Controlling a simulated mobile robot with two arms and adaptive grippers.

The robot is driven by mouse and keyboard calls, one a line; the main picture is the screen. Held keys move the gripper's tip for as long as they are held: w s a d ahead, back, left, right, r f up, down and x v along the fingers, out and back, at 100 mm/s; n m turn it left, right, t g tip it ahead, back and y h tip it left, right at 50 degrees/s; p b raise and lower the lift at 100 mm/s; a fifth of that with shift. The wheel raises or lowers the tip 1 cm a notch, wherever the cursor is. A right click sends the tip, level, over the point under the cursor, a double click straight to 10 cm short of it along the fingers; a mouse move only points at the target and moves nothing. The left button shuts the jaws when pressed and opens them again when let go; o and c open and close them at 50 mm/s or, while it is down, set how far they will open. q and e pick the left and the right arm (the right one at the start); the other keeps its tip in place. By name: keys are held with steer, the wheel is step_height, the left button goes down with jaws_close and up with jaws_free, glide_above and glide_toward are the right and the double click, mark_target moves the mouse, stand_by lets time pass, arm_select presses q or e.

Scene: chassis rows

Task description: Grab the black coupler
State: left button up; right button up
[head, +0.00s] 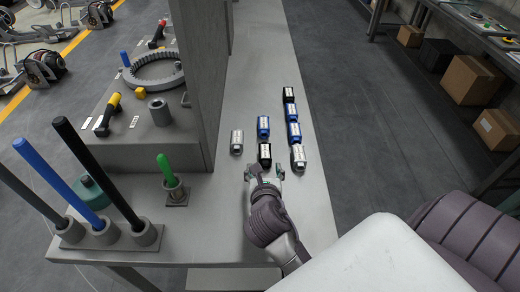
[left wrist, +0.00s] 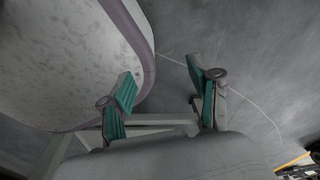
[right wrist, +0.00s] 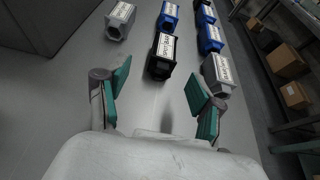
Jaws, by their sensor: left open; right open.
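The nearest black coupler (head: 265,154) lies on the grey table, a short block with a white label. It also shows in the right wrist view (right wrist: 161,57), ahead of the fingers and between them. My right gripper (head: 265,172) is open and empty, just short of this coupler and apart from it. Its two green-padded fingers show in the right wrist view (right wrist: 157,97). Another black coupler (head: 289,94) lies at the far end of the right row. My left gripper (left wrist: 162,97) is open and empty, away from the table beside a part of my body; the head view does not show it.
A silver coupler (head: 237,141) lies left of the near black one, another silver one (head: 298,157) to its right. Blue couplers (head: 263,126) lie behind. A grey pillar (head: 200,80) stands left of the rows. Upright rods (head: 97,170) stand at the table's left.

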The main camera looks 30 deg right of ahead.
mark_target(265, 156)
steer(key=x, duration=0.5)
steer(key=shift+w+d+f, duration=0.1)
steer(key=shift+w+d, duration=0.15)
steer(key=shift+d, duration=0.05)
steer(key=shift+x, duration=1.05)
steer(key=x, duration=0.3)
steer(key=shift+w+d, duration=0.2)
steer(key=shift+d, duration=0.05)
steer(key=shift+w+d, duration=0.1)
steer(key=shift+w, duration=0.05)
steer(key=shift+c, duration=0.8)
arm_select(q)
steer(key=s, duration=0.2)
steer(key=shift+s+f, duration=0.25)
steer(key=shift+s, duration=0.15)
arm_select(e)
steer(key=shift+r, duration=0.25)
jaws_close()
